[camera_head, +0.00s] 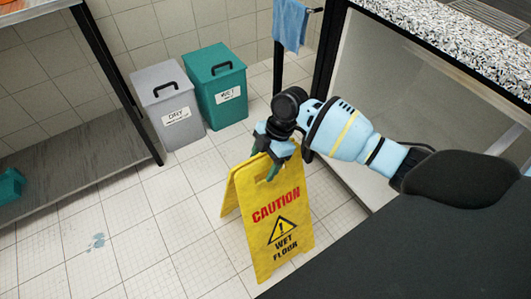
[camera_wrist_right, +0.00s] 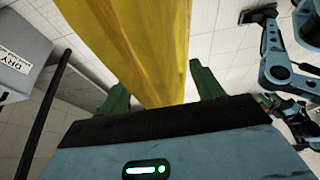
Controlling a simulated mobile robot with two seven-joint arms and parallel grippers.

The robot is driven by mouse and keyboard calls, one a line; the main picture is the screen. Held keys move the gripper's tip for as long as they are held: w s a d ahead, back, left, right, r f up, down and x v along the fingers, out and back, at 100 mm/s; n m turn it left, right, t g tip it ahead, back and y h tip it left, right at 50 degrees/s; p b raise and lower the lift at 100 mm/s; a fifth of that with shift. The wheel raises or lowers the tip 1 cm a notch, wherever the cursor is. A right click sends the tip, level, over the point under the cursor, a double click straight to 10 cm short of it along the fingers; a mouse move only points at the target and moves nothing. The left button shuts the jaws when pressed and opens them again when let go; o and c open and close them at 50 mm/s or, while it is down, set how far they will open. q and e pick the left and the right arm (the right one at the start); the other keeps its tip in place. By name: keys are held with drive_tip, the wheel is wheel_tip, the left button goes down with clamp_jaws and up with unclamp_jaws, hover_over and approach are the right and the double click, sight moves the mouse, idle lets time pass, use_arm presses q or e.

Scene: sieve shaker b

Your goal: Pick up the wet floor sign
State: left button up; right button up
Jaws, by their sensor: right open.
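The yellow wet floor sign (camera_head: 277,225) stands upright, unfolded in an A-shape, on the tiled floor in the head view. Its front panel reads "CAUTION WET FLOOR". My right gripper (camera_head: 264,164) is at the top of the sign, pointing down. In the right wrist view, the yellow sign (camera_wrist_right: 150,50) lies between the two green fingers of my right gripper (camera_wrist_right: 160,92), with gaps visible beside it. The right gripper is open. The left gripper does not show in the head view.
A grey bin labelled "DRY" (camera_head: 168,106) and a green bin labelled "WET" (camera_head: 216,86) stand behind the sign. A metal shelf table (camera_head: 70,140) is at the left. A counter with a speckled top (camera_head: 450,40) is at the right.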

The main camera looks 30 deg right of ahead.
drive_tip(key=shift+r, duration=0.1)
clamp_jaws()
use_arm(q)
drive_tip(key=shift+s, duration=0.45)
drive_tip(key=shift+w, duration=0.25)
use_arm(e)
drive_tip(key=shift+r, duration=0.1)
